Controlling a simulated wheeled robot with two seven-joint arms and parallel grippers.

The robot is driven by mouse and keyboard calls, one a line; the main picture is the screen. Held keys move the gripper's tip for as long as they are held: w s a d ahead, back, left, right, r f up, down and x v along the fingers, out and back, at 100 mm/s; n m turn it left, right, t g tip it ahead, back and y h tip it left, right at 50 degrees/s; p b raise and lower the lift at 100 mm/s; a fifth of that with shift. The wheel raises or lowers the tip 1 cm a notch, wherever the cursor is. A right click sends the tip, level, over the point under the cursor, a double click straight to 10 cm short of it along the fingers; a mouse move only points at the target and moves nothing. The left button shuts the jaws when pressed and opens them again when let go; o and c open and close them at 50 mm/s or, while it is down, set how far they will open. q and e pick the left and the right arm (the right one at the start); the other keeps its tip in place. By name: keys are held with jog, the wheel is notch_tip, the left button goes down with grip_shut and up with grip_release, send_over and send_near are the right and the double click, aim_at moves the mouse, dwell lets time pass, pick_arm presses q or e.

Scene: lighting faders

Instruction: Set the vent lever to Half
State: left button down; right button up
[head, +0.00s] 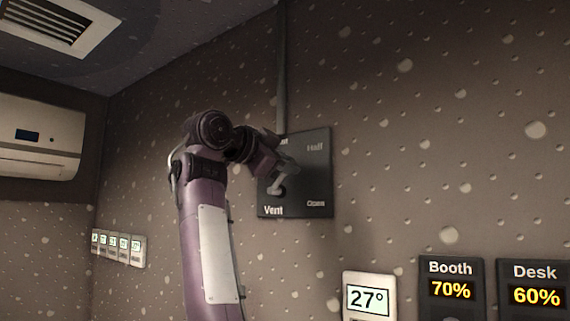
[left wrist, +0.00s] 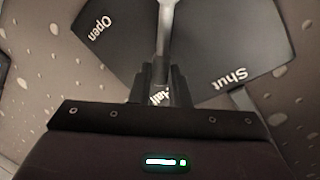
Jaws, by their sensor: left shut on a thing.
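The vent lever is a pale metal handle on a dark wall panel (head: 318,188) marked Vent, Half and Open, with a fourth label mostly hidden by my arm. In the head view the lever (head: 277,187) slants up and right from the panel's lower left. My left gripper (head: 288,166) is shut on its outer end. In the left wrist view the lever (left wrist: 164,32) runs down between the fingers of my left gripper (left wrist: 161,78). It lines up with the Half label, partly hidden behind the fingers, between Open and Shut. My right gripper is out of view.
A vertical conduit (head: 281,70) runs up the wall above the panel. A thermostat reading 27° (head: 369,299) and the Booth (head: 451,287) and Desk (head: 535,288) displays are lower right. Small wall units (head: 118,247) and an air conditioner (head: 42,136) are at left. The wall right of the panel is bare.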

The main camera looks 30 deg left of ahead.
pick_arm(q)
jog(key=c, duration=1.4)
grip_release()
jog(key=shift+w, duration=0.15)
jog(key=shift+o, duration=0.2)
jog(key=f+b+v, duration=0.1)
jog(key=b+v, duration=0.3)
jog(key=v, duration=0.3)
jog(key=shift+s+r, duration=0.4)
jog(key=shift+r, duration=0.05)
jog(key=shift+a, duration=0.15)
